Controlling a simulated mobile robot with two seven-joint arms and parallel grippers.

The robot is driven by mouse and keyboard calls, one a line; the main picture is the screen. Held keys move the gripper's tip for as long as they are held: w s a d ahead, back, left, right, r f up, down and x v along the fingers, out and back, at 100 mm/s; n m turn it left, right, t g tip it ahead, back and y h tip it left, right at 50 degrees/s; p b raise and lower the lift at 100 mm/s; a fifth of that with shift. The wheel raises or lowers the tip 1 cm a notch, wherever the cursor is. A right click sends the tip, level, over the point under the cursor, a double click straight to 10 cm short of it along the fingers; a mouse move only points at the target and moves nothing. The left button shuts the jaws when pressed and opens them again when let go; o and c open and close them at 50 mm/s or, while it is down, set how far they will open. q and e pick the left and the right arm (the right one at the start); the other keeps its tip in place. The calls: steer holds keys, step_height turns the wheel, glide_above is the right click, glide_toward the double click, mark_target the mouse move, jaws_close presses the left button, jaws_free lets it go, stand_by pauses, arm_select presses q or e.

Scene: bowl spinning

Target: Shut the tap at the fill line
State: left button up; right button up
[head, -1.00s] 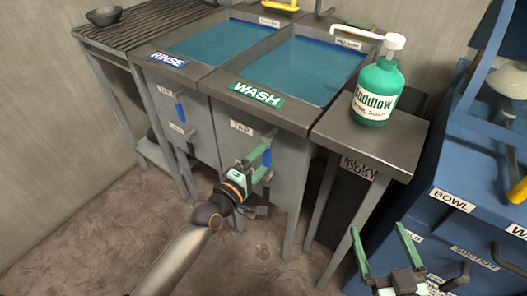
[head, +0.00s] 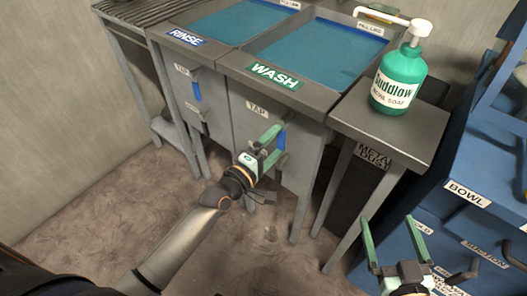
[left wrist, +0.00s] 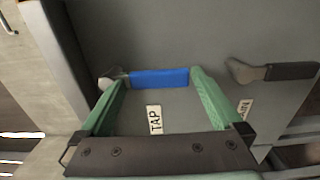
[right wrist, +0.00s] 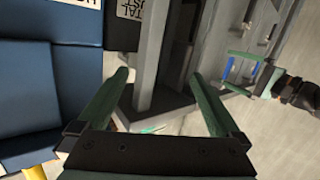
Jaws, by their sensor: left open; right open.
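The blue-gripped tap handle (head: 281,138) is on the front of the wash sink, beside the TAP label (head: 257,109). In the left wrist view the blue handle (left wrist: 160,78) lies sideways between the fingertips. My left gripper (head: 275,146) is open around it; I cannot tell whether a finger touches it. The wash basin (head: 315,50) holds blue water; a small white label (head: 369,29) sits at its back rim. I cannot tell the level against a fill line. My right gripper (head: 381,219) is open and empty, at the lower right near the blue cabinet.
A second, dark-gripped lever (left wrist: 290,71) is close to the right finger in the left wrist view. The rinse sink (head: 240,22) has its own blue handle (head: 197,92). A green soap bottle (head: 400,78) stands on the metal side table (head: 390,130). The blue cabinet (head: 455,165) is at right.

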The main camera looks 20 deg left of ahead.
arm_select(q)
steer(key=v, duration=0.3)
steer(key=shift+s, duration=0.15)
steer(key=p, duration=0.1)
glide_toward(279, 141)
steer(key=shift+v, duration=1)
arm_select(e)
steer(key=s+f+m+g+h, duration=0.1)
steer(key=s+f+g, duration=0.2)
steer(key=f, duration=0.4)
steer(key=shift+f, duration=0.4)
arm_select(q)
steer(key=shift+r, duration=0.1)
steer(key=s+d+f+m+g+y, duration=0.2)
steer(key=s+f+m+g, duration=0.4)
steer(key=m, duration=1)
steer(key=s+a+r+g+y+p, duration=0.1)
steer(key=s+r+p, duration=0.5)
steer(key=p, duration=1.4)
steer(key=shift+s+a+r+g+y+p, duration=0.35)
steer(key=shift+s+a+r+y, duration=0.1)
steer(key=shift+a, duration=0.15)
arm_select(e)
steer(key=s+d+r+m+g+h, duration=0.1)
steer(key=s+d+r+g, duration=0.1)
steer(key=s+r, duration=0.3)
step_height(279, 141, up, 4)
steer(key=shift+s+f+g, duration=0.2)
steer(key=shift+s+g, duration=0.2)
steer(key=shift+g, duration=0.3)
